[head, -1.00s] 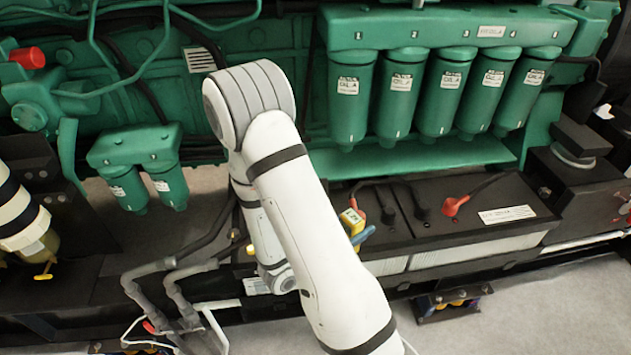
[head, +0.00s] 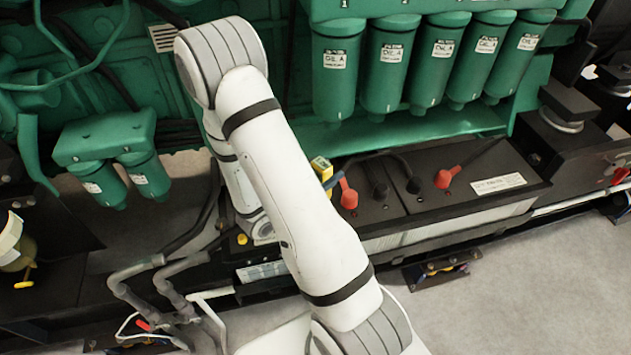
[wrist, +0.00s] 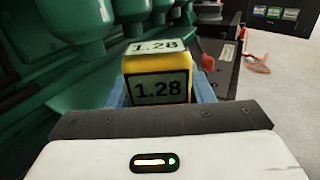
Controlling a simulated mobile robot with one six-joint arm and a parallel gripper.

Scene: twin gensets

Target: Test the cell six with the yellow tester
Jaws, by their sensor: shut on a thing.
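The yellow tester (wrist: 158,88) is a small yellow block with pale faces reading "1.28". My gripper (wrist: 160,92) is shut on it, with a blue finger on each side. In the head view the tester (head: 321,168) shows just right of my white arm, with part of a blue finger (head: 335,181) beside it. It appears above the rear left part of the black battery bank (head: 430,205), near a red terminal cap (head: 348,196). I cannot tell whether it touches anything below. I cannot make out which cell is six; my arm hides the left part of the bank.
Green filter canisters (head: 388,65) hang behind the batteries, close to the tester. A second red cap (head: 444,178) and black cables rise from the battery top. Two smaller green filters (head: 145,174) hang at left.

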